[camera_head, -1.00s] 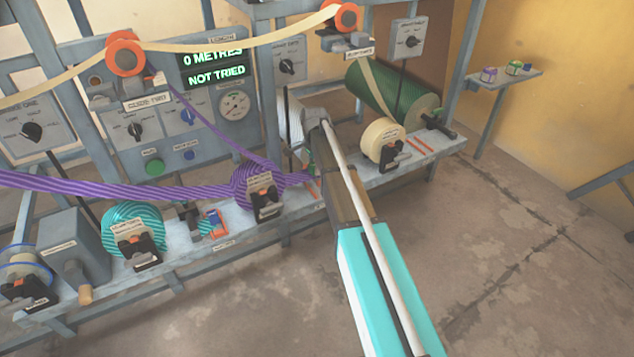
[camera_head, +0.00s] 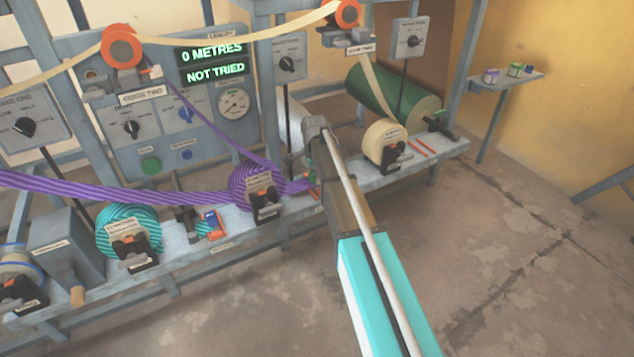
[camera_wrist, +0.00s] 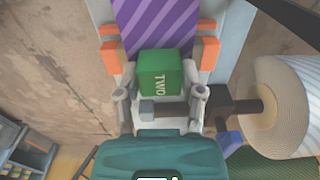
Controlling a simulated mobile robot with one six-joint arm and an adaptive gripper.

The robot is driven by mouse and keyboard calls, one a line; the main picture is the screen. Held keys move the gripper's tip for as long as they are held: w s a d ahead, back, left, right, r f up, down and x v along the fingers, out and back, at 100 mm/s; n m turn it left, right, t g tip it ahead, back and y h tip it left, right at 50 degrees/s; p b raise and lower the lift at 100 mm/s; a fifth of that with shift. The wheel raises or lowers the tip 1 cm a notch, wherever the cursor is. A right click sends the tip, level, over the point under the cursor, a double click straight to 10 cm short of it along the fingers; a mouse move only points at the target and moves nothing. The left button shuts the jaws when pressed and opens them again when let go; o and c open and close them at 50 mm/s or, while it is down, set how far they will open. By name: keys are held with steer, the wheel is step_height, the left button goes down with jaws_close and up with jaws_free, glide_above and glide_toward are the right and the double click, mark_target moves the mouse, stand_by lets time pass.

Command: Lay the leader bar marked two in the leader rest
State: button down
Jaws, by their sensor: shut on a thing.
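The leader bar marked two is a green block (camera_wrist: 160,73) with "TWO" in white, seen in the wrist view. My gripper (camera_wrist: 159,95) is shut on it, a finger at each side. A purple striped web (camera_wrist: 155,20) runs up from behind the bar. Orange posts of the leader rest (camera_wrist: 206,52) stand on both sides of the bar and web; I cannot tell whether the bar touches the rest. In the head view the purple web (camera_head: 110,191) passes the purple roll and ends near my gripper, which my arm mostly hides.
The purple roll (camera_head: 252,184) and teal roll (camera_head: 125,228) sit leftward on the grey bench. Floor in front is clear.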

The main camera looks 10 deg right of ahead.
mark_target(315, 174)
steer(key=shift+f+b, duration=0.3)
steer(key=shift+f, duration=0.25)
steer(key=shift+f, duration=0.15)
steer(key=shift+c, duration=1)
jaws_free()
steer(key=shift+r, duration=0.2)
step_height(315, 174, up, 12)
steer(key=p, duration=1.2)
